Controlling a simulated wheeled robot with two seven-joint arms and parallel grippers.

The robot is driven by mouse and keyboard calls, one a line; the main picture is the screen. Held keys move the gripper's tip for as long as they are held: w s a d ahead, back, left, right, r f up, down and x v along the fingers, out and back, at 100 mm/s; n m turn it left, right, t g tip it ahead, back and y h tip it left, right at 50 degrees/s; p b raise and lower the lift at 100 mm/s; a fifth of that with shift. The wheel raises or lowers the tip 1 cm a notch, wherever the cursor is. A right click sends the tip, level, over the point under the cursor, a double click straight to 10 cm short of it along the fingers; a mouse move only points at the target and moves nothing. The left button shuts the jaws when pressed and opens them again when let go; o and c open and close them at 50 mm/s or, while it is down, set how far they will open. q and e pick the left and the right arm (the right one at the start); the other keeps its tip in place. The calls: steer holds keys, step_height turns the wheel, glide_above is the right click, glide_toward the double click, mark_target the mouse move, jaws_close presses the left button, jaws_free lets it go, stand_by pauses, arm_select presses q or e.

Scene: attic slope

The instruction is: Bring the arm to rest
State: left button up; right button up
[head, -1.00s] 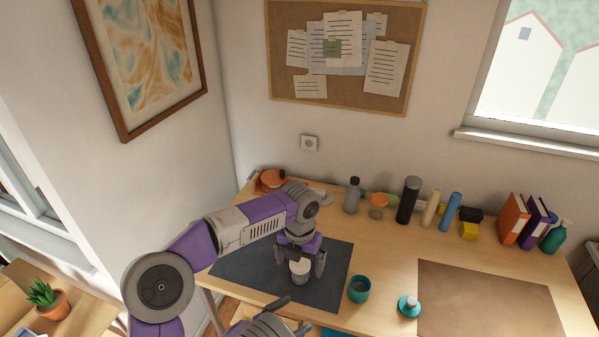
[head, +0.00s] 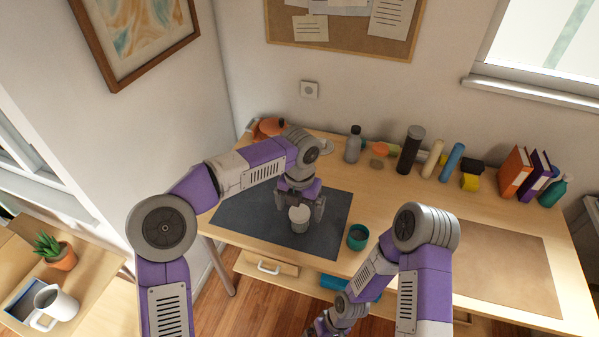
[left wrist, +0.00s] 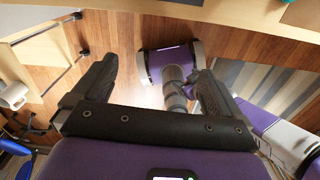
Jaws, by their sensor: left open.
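My left gripper (head: 299,208) points down over the dark mat (head: 245,215) on the desk. A pale cup (head: 299,221) shows between its fingers in the head view; I cannot tell whether they touch it. In the left wrist view the two dark fingers (left wrist: 150,90) stand wide apart, with only floor and a purple and grey part of my body between them, and no cup. My right arm bends down at the elbow in front of the desk. Its far end (head: 322,326) is at the bottom edge of the head view, and its fingers are not clear.
A teal cup (head: 358,237) stands by the mat's right edge. Bottles, books and other items line the desk's back. A brown mat (head: 505,262) lies at right. A white mug (head: 56,305) and a potted plant (head: 55,250) are on the side table at left.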

arm_select(q)
steer(key=s+f+n+g+h, duration=0.15)
steer(key=s+f+n, duration=0.25)
steer(key=f+n, duration=0.55)
steer(key=s+f+n+h, duration=0.3)
steer(key=s+f+n, duration=0.2)
steer(key=f+n, duration=0.4)
arm_select(e)
steer(key=w+d+r+m+t, duration=0.1)
steer(key=d+m+t, duration=0.25)
steer(key=m, duration=0.25)
arm_select(q)
steer(key=s+a+f+n+t, duration=0.1)
steer(key=s+a+f+n, duration=0.45)
steer(key=n, duration=0.55)
steer(key=s+a+f+n+t, duration=0.1)
steer(key=s+a+f+n, duration=0.2)
steer(key=s+f+n, duration=0.7)
step_height(320, 180, down, 7)
steer(key=w+a+n+b, duration=0.1)
steer(key=n+b, duration=0.2)
steer(key=b, duration=0.7)
steer(key=shift+w, duration=0.3)
arm_select(e)
step_height(320, 180, down, 10)
steer(key=shift+w+d+r+n, duration=0.15)
steer(key=shift+n, duration=0.15)
